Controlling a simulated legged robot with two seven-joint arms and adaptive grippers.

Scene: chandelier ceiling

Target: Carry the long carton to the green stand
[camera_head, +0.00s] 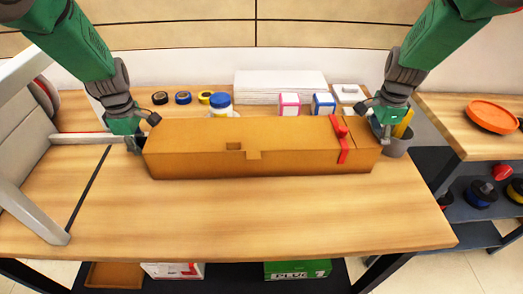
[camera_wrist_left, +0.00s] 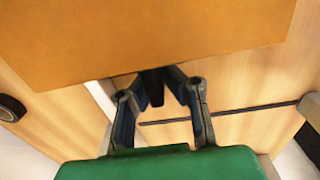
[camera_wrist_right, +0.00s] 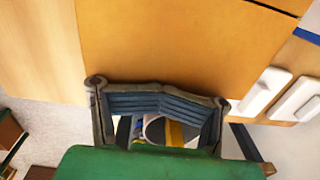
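The long carton (camera_head: 240,150) is a brown box lying lengthwise on the wooden table, with a red strap near its right end. My left gripper (camera_head: 137,142) is at the carton's left end. My right gripper (camera_head: 384,135) is at the carton's right end. In the right wrist view its fingers (camera_wrist_right: 157,98) meet against or close to the carton (camera_wrist_right: 170,45) and look shut. Contact is unclear. I see no green stand.
Behind the carton are tape rolls (camera_head: 183,97), a blue-lidded jar (camera_head: 220,104), white sheets (camera_head: 280,86) and two small boxes (camera_head: 323,104). A grey cup (camera_head: 398,146) stands by my right gripper. A pale frame (camera_head: 30,205) is at left. The table front (camera_head: 260,215) is clear.

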